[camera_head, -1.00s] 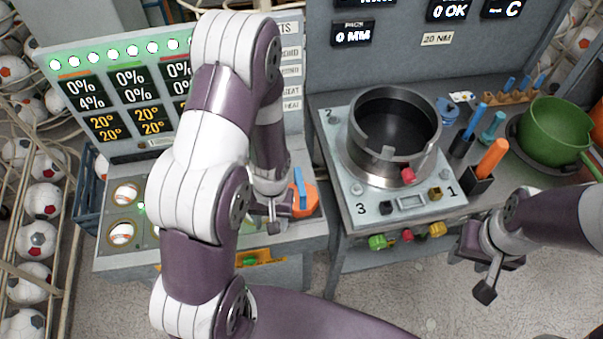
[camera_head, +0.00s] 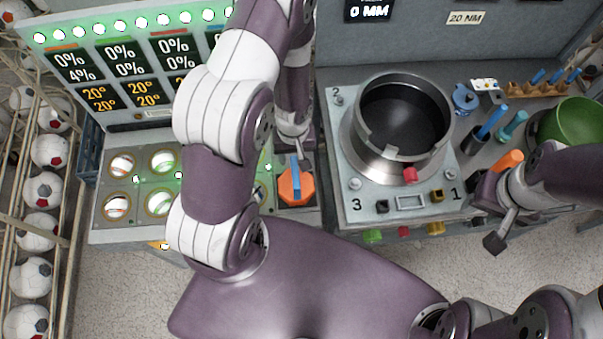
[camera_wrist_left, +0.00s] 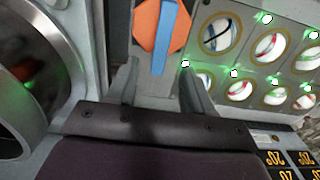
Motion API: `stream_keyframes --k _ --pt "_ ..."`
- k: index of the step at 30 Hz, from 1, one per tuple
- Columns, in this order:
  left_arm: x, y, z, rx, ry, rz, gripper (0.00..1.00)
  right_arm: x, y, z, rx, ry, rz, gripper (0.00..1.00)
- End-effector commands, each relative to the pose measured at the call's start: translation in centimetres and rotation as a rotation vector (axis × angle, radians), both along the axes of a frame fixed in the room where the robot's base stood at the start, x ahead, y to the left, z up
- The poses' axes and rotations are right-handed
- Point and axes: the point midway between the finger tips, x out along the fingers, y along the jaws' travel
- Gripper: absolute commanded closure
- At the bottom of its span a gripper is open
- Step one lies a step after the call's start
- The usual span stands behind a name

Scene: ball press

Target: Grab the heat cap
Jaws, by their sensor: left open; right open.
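The likely heat cap is an orange, many-sided piece with a blue bar handle (camera_head: 296,187). It sits on the right end of the left bench, just below my left gripper (camera_head: 296,143) in the head view. In the left wrist view the orange cap (camera_wrist_left: 148,28) is beyond the fingertips, roughly in line with the gap between them. My left gripper (camera_wrist_left: 158,72) is open and empty, apart from the cap. My right gripper (camera_head: 490,215) is open and empty, near the front right of the press bench.
A round metal press pot (camera_head: 402,125) stands on a plate to the right. Lit ball wells (camera_head: 122,165) lie left of the cap, partly behind my left arm. A green bowl (camera_head: 575,125), an orange-handled tool (camera_head: 510,160) and blue-handled tools are at the right.

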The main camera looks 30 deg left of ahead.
Motion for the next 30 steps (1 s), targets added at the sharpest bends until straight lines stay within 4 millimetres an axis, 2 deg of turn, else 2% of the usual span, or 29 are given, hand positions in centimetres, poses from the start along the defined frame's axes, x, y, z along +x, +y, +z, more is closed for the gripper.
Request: stream_keyframes --k 1,3,8,16,19,25,26,30 --pt "0.0 0.0 -2.1 0.0 0.0 0.0 0.49 -0.1 0.0 -1.7 0.0 0.001 0.0 0.57" --pt "-0.1 0.0 -3.4 -0.001 0.001 -0.001 0.49 -0.1 0.0 -2.3 0.0 0.001 0.0 0.57" --pt "-0.1 -0.1 -4.9 0.001 -0.001 0.0 0.49 0.0 0.0 -2.7 0.0 0.0 0.0 0.57" --pt "-0.6 -0.8 -8.8 0.0 0.001 -0.001 0.49 0.0 0.0 -3.4 0.0 0.0 0.0 0.57" --pt "-0.6 -0.8 -9.7 0.0 0.0 0.0 0.49 0.0 0.0 -3.4 0.0 0.0 0.0 0.57" --pt "-0.6 -0.8 -9.9 0.0 0.0 0.0 0.49 0.0 0.0 -3.4 0.0 0.0 0.0 0.57" --pt "-0.6 -0.8 -9.9 0.0 0.0 0.0 0.52 0.0 0.0 -3.4 0.0 0.0 0.0 0.57" --pt "-0.6 -0.8 -9.8 0.0 0.0 0.0 0.98 0.0 0.0 -3.4 0.0 0.0 0.0 0.57"
